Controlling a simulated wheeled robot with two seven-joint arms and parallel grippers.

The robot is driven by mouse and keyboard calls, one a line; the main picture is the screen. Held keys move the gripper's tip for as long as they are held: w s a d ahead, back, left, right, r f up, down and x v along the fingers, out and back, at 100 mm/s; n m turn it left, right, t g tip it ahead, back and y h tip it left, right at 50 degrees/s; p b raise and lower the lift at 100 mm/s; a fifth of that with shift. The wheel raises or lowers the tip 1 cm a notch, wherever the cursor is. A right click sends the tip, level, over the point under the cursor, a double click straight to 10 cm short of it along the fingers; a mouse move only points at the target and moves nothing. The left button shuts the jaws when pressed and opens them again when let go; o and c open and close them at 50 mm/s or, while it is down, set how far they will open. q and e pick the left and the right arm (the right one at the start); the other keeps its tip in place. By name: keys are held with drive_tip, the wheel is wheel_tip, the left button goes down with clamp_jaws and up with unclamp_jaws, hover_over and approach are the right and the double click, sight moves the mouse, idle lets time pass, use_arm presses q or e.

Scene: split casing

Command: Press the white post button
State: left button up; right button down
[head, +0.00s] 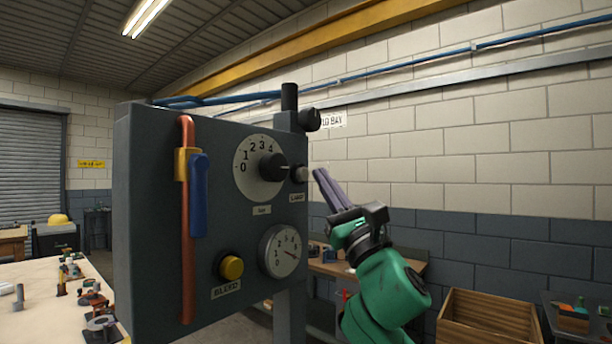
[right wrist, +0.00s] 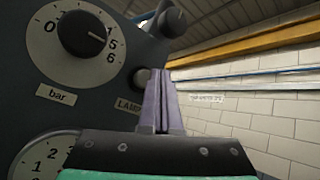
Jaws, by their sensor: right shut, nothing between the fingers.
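In the head view a small gap shows between fingertips and button. In the right wrist view the fingertips (right wrist: 160,76) overlap the button's right side; contact cannot be told there. My left gripper is not in view.
The panel (head: 150,250) also carries a black dial knob (head: 272,167), a gauge (head: 283,251), a yellow button (head: 231,267) and a blue lever (head: 198,195) on a copper pipe. A black knob (head: 310,120) juts out above the white button. Free room lies right of the panel.

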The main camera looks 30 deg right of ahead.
drive_tip(key=shift+w, duration=0.1)
drive_tip(key=shift+w+a, duration=0.15)
drive_tip(key=shift+w, duration=0.2)
drive_tip(key=shift+w+a+p, duration=0.1)
drive_tip(key=shift+w+p, duration=0.3)
drive_tip(key=shift+w, duration=0.05)
idle(0.6)
drive_tip(key=shift+s, duration=0.1)
drive_tip(key=s+d+b, duration=0.2)
drive_tip(key=s+b, duration=0.5)
drive_tip(key=shift+s, duration=0.15)
idle(0.6)
drive_tip(key=shift+d, duration=0.1)
